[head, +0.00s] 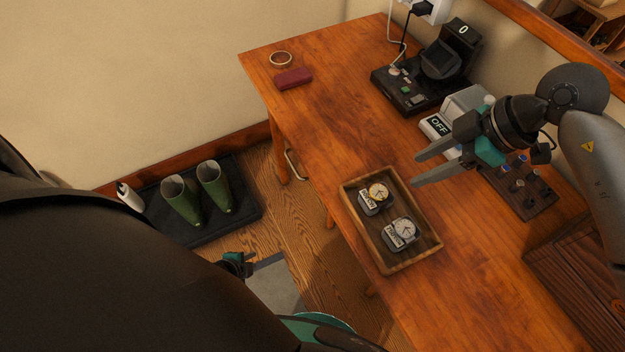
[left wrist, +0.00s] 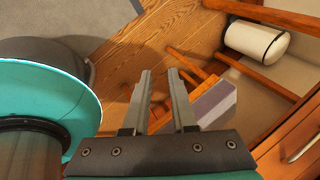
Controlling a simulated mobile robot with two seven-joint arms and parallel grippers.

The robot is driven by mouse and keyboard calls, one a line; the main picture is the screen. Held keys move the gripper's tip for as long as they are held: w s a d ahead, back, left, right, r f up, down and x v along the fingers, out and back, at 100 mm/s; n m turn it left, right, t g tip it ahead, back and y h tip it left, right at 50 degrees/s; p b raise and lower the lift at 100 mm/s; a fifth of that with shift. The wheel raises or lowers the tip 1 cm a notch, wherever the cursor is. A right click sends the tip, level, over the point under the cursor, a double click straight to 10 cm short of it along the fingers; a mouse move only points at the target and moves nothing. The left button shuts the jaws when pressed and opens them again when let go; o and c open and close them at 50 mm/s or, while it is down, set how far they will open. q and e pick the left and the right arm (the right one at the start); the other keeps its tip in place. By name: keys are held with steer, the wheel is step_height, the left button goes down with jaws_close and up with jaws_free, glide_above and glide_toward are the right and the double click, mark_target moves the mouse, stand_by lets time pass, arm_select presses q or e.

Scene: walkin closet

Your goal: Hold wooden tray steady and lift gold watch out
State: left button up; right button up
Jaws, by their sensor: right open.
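The wooden tray (head: 428,243) lies on the wooden table, near its left edge. The gold watch (head: 377,191) rests on a dark labelled holder in the tray's far half. A silver-white watch (head: 404,228) sits on a similar holder in the near half. My right gripper (head: 415,170) is open and empty, above the table to the right of the tray's far end, with its fingers pointing left. My left gripper (left wrist: 162,76) shows in the left wrist view with its fingers apart and nothing between them. It is over the floor, away from the tray and below the table in the head view.
On the table (head: 330,115) are a red case (head: 293,78), a ring-shaped item (head: 281,59), a black device (head: 432,75), an "OFF" box (head: 438,126) and a rack with knobs (head: 520,190). Green boots (head: 183,202) stand on a floor mat. Wood between case and tray is clear.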

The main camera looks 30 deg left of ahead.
arm_select(q)
steer(key=w+d+r+m+t+h, duration=0.1)
steer(key=w+r+m+t+h, duration=0.3)
steer(key=w+r+m, duration=1)
steer(key=d+r+m+t+h, duration=0.1)
steer(key=d+r+m+h, duration=0.1)
steer(key=d+r+m, duration=0.5)
steer(key=m+h, duration=0.3)
steer(key=m, duration=0.7)
glide_toward(364, 176)
steer(key=shift+x, duration=6.1)
steer(key=shift+c, duration=0.2)
jaws_close()
